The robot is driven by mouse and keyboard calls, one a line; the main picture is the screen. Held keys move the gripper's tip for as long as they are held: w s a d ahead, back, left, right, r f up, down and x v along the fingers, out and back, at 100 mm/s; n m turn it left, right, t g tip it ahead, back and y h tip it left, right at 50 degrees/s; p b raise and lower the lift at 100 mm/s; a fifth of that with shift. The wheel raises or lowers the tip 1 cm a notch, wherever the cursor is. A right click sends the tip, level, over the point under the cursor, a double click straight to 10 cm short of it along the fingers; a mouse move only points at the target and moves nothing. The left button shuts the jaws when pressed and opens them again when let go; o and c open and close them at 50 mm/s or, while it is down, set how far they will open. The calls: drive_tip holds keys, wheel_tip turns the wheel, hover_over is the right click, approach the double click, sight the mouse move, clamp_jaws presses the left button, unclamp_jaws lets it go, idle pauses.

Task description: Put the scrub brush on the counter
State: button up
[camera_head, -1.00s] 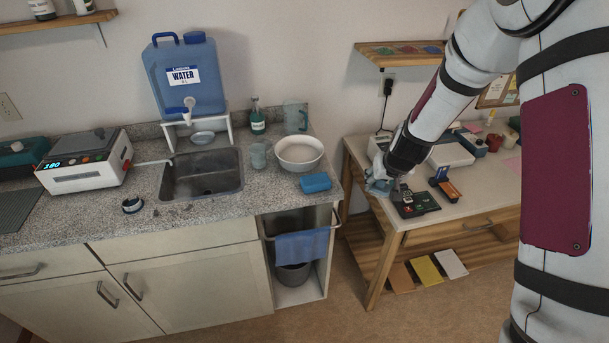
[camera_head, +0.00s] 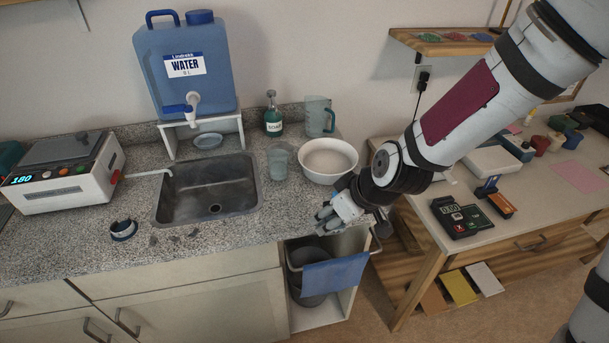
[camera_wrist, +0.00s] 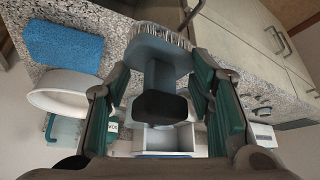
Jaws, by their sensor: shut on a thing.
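The scrub brush (camera_wrist: 159,52) shows in the wrist view, with a blue-grey body, pale bristles and a dark knob-like end toward the camera. My gripper (camera_wrist: 160,85) is shut on it, with a finger on each side. In the head view my gripper (camera_head: 328,214) is at the right front part of the speckled grey counter (camera_head: 240,228). The brush is hard to make out there. The counter shows behind the bristles in the wrist view; I cannot tell whether they touch it.
A blue sponge (camera_wrist: 63,51) and a white bowl (camera_head: 328,161) are close to my gripper. A cup (camera_head: 279,161), sink (camera_head: 207,192) and small dark ring-like object (camera_head: 123,229) are farther left. A wooden workbench (camera_head: 478,246) stands right.

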drive_tip(key=shift+n, duration=0.3)
drive_tip(key=w+a, duration=0.2)
drive_tip(key=w, duration=0.3)
drive_tip(key=w+a, duration=0.3)
drive_tip(key=w, duration=0.1)
drive_tip(key=w+a+f+b, duration=0.1)
drive_tip(key=w+a, duration=0.1)
drive_tip(key=w, duration=0.3)
drive_tip(key=shift+w+a+f, duration=0.1)
drive_tip(key=shift+w+a, duration=0.25)
drive_tip(key=shift+a, duration=0.05)
drive_tip(key=shift+f, duration=1.7)
drive_tip(key=shift+f, duration=0.1)
drive_tip(key=o, duration=0.9)
drive_tip(key=shift+f, duration=0.1)
drive_tip(key=shift+o, duration=0.4)
drive_tip(key=shift+d+r, duration=0.1)
drive_tip(key=shift+r, duration=0.2)
drive_tip(key=v, duration=1.1)
drive_tip(key=shift+s+d+r, duration=0.15)
drive_tip(key=shift+d+r, duration=0.05)
drive_tip(key=shift+r, duration=0.05)
